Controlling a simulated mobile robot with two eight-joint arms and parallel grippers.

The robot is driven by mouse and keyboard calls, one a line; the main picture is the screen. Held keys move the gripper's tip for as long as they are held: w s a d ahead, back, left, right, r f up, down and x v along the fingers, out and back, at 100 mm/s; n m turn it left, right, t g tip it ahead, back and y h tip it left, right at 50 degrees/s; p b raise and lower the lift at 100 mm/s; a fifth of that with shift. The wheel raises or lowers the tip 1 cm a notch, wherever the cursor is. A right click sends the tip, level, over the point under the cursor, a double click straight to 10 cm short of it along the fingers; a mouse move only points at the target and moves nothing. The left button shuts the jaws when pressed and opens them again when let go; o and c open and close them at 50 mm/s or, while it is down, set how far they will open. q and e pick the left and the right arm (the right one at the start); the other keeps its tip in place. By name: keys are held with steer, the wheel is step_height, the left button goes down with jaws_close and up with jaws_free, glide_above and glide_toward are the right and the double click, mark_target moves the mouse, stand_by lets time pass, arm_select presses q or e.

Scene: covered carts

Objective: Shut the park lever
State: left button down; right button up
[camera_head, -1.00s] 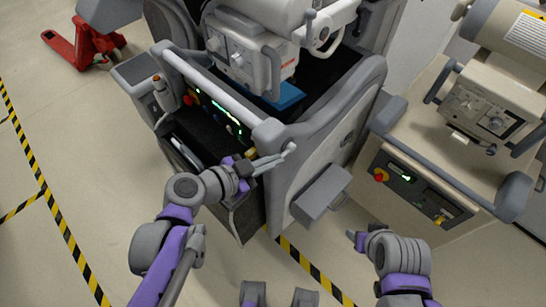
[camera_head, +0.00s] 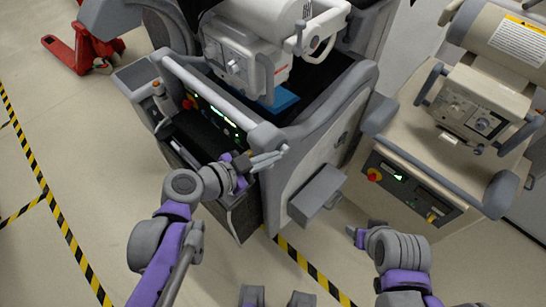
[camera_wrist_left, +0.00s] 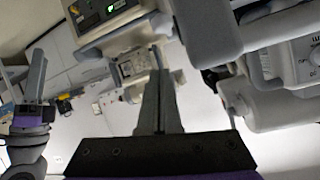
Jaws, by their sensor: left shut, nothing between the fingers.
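The grey cart (camera_head: 330,158) carries a control panel (camera_head: 215,108) with green lights and a red knob along its front. My left gripper (camera_head: 280,154) is shut and empty at the right end of this panel, just under the grey corner of the rail. Its shut fingers also show in the left wrist view (camera_wrist_left: 158,95). No park lever can be told apart on the grey cart; the gripper covers part of its front corner. The beige cart's panel has a small yellow lever (camera_head: 433,217) at its right end. My right gripper (camera_head: 353,234) is low at the right, its fingers unclear.
A white machine (camera_head: 240,48) sits on the grey cart. A grey box-like step (camera_head: 315,195) juts from its side. The beige cart (camera_head: 395,145) stands at the right. A red pallet jack (camera_head: 78,50) is at the upper left. Open floor lies at the left.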

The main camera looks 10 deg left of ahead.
arm_select(q)
steer(key=f+v, duration=0.1)
steer(key=v, duration=0.7)
steer(key=shift+a+f+p, duration=0.35)
steer(key=shift+f+p, duration=0.05)
steer(key=shift+p, duration=0.05)
steer(key=shift+s, duration=0.1)
steer(key=s+a+f+n+g+y, duration=0.4)
steer(key=a+f+n+y, duration=0.2)
steer(key=f+n+y, duration=0.3)
steer(key=shift+s+f+n+g, duration=0.25)
steer(key=shift+f+n, duration=0.45)
steer(key=shift+n, duration=0.5)
steer(key=shift+a, duration=0.1)
stand_by(0.5)
